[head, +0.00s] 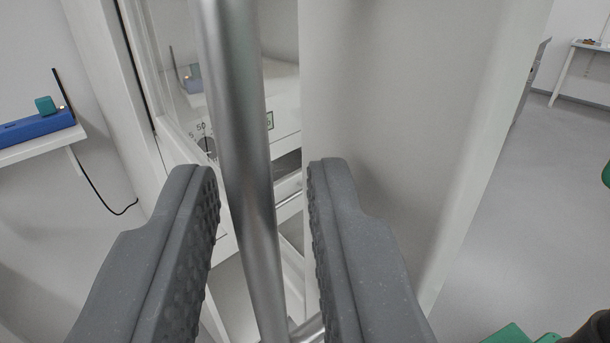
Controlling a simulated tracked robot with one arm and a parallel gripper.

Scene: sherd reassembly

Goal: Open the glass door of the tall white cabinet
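My gripper (262,185) is open, with one grey ridged finger on each side of an upright metal bar handle (240,110). A gap shows between the bar and each finger, and the fingers do not appear to press on it. The handle runs from the top edge down to a mount near the bottom edge. Behind it is the white cabinet (400,110), with a broad pale panel on the right. The glass (172,50) shows at upper left, with a faint reflection. Whether the door is fully closed I cannot tell.
A white shelf or table (35,147) at the left holds a blue device (38,128) with a teal block and a black cable hanging down. Grey floor (530,210) is open on the right. A white table (580,70) stands far right. Green items show at lower right.

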